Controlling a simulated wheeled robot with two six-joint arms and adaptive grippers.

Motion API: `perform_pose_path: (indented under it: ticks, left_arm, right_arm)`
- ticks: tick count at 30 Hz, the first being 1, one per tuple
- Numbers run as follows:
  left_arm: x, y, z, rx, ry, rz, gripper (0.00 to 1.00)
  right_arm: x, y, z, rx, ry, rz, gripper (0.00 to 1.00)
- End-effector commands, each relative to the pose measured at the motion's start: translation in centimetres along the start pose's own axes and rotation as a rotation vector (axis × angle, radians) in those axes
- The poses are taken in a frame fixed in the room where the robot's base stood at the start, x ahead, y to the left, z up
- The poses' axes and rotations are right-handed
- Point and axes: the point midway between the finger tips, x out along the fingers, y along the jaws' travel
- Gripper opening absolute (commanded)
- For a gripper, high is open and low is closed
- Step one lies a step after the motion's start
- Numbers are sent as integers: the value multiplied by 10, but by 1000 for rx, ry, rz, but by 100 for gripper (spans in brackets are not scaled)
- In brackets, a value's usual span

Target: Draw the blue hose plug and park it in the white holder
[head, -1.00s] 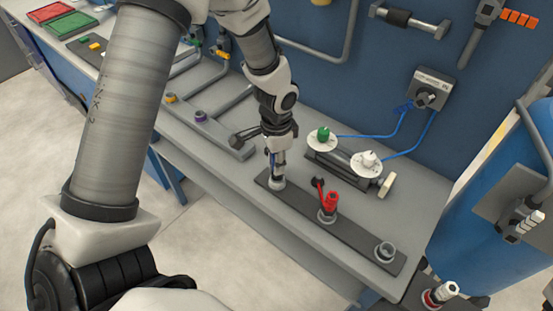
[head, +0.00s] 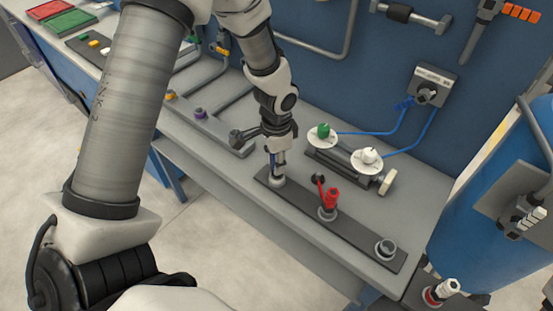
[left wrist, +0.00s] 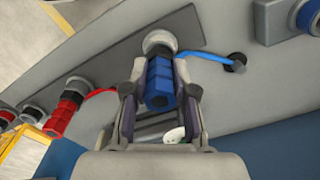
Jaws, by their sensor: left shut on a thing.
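The blue hose plug (left wrist: 160,80) stands between the fingers of my left gripper (left wrist: 159,92) in the left wrist view, and the gripper is shut on it. Its end is at a pale ring socket (left wrist: 159,43) on the dark strip (left wrist: 105,45); I cannot tell how deep it sits. A blue hose (left wrist: 205,63) runs from the plug to a dark fitting. In the head view my left gripper (head: 277,168) is over the strip's left socket (head: 277,181) and mostly hides the plug. I cannot surely pick out the white holder. My right gripper is out of view.
A red plug (head: 331,199) stands in the strip's middle socket, and the right socket (head: 385,248) looks empty. Two white discs with green and white knobs (head: 345,149) stand behind the strip. A blue drum (head: 490,215) is at the right.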

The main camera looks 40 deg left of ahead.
Motion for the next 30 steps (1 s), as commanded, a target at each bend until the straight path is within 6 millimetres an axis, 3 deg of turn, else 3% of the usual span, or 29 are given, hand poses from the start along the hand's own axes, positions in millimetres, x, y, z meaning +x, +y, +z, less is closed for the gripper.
perform_pose_path:
  ticks: [14, 15, 16, 17, 26, 30]
  left_arm:
    - [6, 0, 0, 0, 0, 0, 0]
    - [6, 0, 0, 0, 0, 0, 40]
    - [6, 0, 0, 0, 0, 0, 51]
    - [6, 0, 0, 0, 0, 0, 55]
    - [5, 0, 0, 0, 0, 0, 55]
    - [-9, -1, -1, 0, 2, -2, 55]
  right_arm:
    - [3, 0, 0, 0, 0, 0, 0]
    - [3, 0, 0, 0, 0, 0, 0]
    - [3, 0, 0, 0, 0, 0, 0]
    - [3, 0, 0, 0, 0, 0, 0]
    - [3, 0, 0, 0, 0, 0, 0]
    - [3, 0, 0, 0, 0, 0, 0]
